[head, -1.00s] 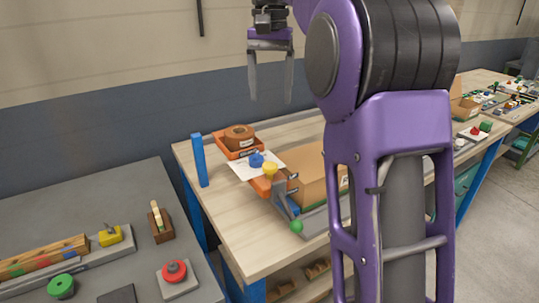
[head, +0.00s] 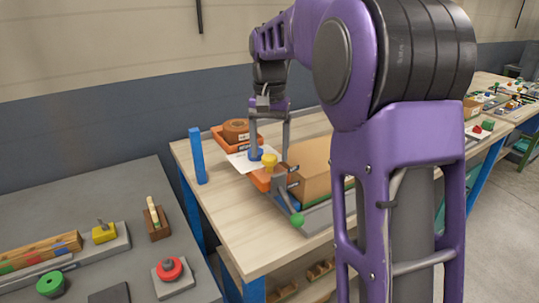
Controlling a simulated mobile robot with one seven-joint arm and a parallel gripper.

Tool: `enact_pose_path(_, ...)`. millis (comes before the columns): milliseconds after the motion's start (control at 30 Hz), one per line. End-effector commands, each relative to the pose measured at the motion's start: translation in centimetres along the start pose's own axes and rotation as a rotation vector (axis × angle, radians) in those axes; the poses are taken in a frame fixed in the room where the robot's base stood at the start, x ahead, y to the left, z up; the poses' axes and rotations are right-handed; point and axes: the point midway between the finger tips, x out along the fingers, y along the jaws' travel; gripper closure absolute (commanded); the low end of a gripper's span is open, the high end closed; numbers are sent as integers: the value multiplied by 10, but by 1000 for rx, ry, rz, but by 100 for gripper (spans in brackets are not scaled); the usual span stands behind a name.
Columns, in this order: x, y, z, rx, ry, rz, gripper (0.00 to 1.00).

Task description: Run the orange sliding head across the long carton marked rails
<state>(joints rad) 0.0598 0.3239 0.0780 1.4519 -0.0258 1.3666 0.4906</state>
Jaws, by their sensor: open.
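The orange sliding head (head: 261,180) sits at the near left end of the long cardboard carton (head: 310,163), with a yellow knob (head: 269,160) on top. A grey bracket and a lever ending in a green ball (head: 297,219) are beside it. My gripper (head: 270,157) points down over the head area, open. Its left finger is close to a blue knob, and its right finger comes down by the carton's near end. Whether either finger touches anything I cannot tell. My arm covers the carton's right part, and I cannot read its marking.
An orange bin (head: 221,142) with a brown roll (head: 236,130) stands behind, with white paper (head: 240,164) in front. A blue post (head: 198,157) rises at the wooden table's left edge. The table's near left top is bare. A grey bench (head: 70,215) with several fixtures stands left.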

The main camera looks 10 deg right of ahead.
Motion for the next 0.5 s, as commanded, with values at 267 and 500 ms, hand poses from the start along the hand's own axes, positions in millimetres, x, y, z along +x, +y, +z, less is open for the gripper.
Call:
enact_pose_path(267, 9, 0, 0, 0, 0, 0, 24)
enact_pose_path(500, 8, 0, 0, 0, 0, 0, 44)
